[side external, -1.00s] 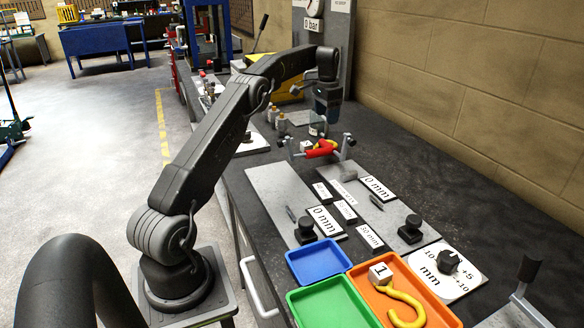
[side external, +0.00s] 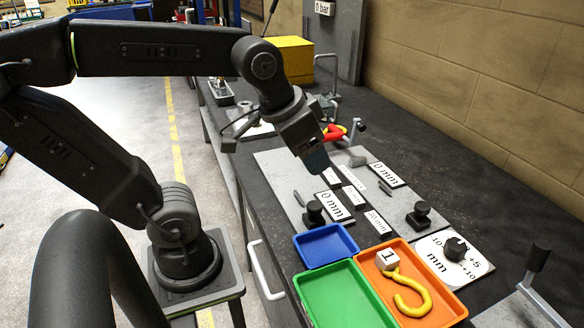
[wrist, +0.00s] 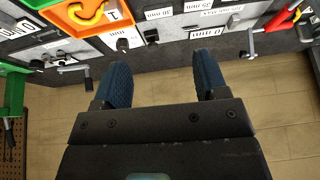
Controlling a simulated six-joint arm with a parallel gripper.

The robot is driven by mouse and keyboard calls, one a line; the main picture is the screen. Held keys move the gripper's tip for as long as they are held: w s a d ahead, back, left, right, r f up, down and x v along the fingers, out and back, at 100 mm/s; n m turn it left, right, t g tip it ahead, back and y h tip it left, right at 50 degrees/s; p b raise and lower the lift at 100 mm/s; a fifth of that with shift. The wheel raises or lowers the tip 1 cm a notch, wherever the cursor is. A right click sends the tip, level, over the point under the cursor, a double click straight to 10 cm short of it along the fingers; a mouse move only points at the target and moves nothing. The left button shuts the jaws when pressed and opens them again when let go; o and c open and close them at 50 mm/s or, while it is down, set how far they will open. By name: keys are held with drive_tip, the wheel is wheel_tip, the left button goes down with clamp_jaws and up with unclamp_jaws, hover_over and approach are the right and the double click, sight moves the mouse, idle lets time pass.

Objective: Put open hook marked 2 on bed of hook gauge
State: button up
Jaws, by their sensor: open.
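A yellow open hook (side external: 408,290) with a white block marked 1 lies in the orange tray (side external: 448,305); it also shows in the wrist view (wrist: 88,14). A red hook-like piece with a yellow part (side external: 335,133) is at the back of the bench, partly behind my gripper. Its mark cannot be read. It also shows in the wrist view (wrist: 279,20). The gauge bed is a grey plate (side external: 283,172) with 0 mm and 30 mm labels. My gripper (side external: 319,163) hangs above this plate. Its blue fingers are apart and empty in the wrist view (wrist: 160,75).
A blue tray (side external: 325,246) and a green tray (side external: 345,297) stand beside the orange one. Black knobs (side external: 315,212) stand on the plates. A round dial plate (side external: 453,257) and a crank handle (side external: 540,262) are at the right. Bare dark bench lies along the wall.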

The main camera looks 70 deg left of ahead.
drive_tip(key=s+f, duration=0.1)
drive_tip(key=s+d+f, duration=0.1)
drive_tip(key=s, duration=0.1)
drive_tip(key=shift+f, duration=0.25)
